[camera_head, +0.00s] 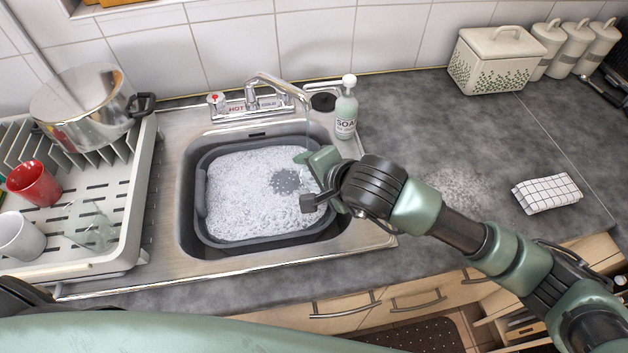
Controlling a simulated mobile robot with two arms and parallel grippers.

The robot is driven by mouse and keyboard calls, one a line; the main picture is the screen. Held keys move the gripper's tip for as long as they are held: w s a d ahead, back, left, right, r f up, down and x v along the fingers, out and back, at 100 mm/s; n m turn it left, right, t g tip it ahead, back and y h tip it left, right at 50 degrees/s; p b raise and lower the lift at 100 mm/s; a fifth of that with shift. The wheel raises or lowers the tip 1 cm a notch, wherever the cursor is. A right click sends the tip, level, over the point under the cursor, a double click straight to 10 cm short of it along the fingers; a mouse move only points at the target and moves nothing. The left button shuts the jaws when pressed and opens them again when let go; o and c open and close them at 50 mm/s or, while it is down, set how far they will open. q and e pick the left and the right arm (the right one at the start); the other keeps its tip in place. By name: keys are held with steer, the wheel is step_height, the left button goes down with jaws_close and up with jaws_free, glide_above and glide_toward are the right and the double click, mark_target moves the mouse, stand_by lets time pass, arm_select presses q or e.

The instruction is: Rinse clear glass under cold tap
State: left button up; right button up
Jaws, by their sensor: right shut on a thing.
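My right gripper (308,180) is over the right part of the soapy basin, under the tap (277,84). It is shut on a clear glass (311,177), which shows only as a faint transparent shape between the fingers and is mostly hidden. A thin stream of water (308,132) falls from the spout towards the gripper and glass. A red-marked knob (216,101) stands at the left of the tap, beside the word HOT. The cold knob is hard to make out. My left gripper is not in view.
A grey tub (200,190) of foamy water sits in the sink. A soap bottle (346,110) stands behind it. The dish rack (140,200) at left holds a pot (85,105), a red mug (35,183), a white mug (20,236) and another clear glass (90,228). The right counter is mostly clear.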

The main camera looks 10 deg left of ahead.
steer(key=w, duration=0.1)
steer(key=w+a, duration=0.1)
steer(key=w, duration=0.2)
steer(key=shift+a+f, duration=0.4)
steer(key=w+b, duration=0.1)
steer(key=w+a+f+b, duration=0.1)
steer(key=w, duration=0.1)
steer(key=shift+a, duration=0.2)
steer(key=shift+w+a+b, duration=0.25)
steer(key=shift+w+b, duration=0.35)
steer(key=shift+b, duration=0.05)
steer(key=shift+w+a+b, duration=0.25)
steer(key=shift+w+b, duration=0.3)
steer(key=shift+b, duration=0.1)
steer(key=shift+d+f, duration=0.1)
steer(key=shift+w+d+b, duration=0.2)
steer(key=shift+d+b, duration=0.2)
steer(key=shift+d, duration=0.1)
